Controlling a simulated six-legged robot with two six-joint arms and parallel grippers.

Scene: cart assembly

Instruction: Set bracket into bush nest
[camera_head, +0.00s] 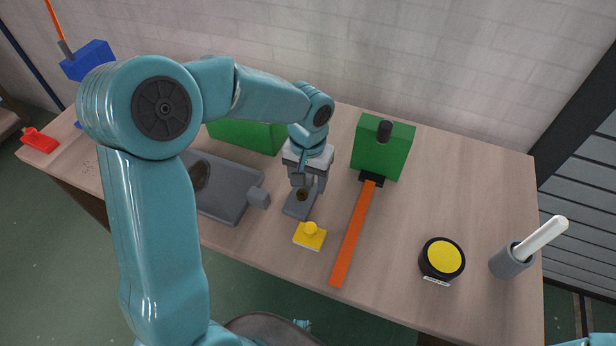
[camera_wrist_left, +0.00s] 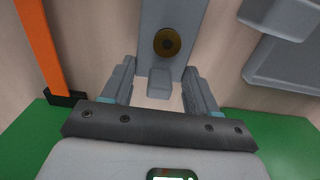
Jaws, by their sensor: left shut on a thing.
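My left gripper (camera_head: 304,187) points down over the middle of the table. It is shut on a grey bracket (camera_head: 296,208), a flat plate with a round brass-coloured bush. In the left wrist view the bracket (camera_wrist_left: 184,14) runs away from the fingers, with its bush (camera_wrist_left: 167,42) ahead of the left gripper (camera_wrist_left: 158,84) and a small grey tab between the fingertips. The frames do not show whether the bracket touches the table. I cannot tell for certain which part is the bush nest. My right gripper is out of view.
A grey plate (camera_head: 223,207) with a dark opening lies left of the gripper. Green blocks (camera_head: 380,155) stand behind. A yellow knobbed piece (camera_head: 310,236) and an orange bar (camera_head: 352,238) lie nearby. A black-yellow disc (camera_head: 442,257) and grey cup (camera_head: 510,262) stand right.

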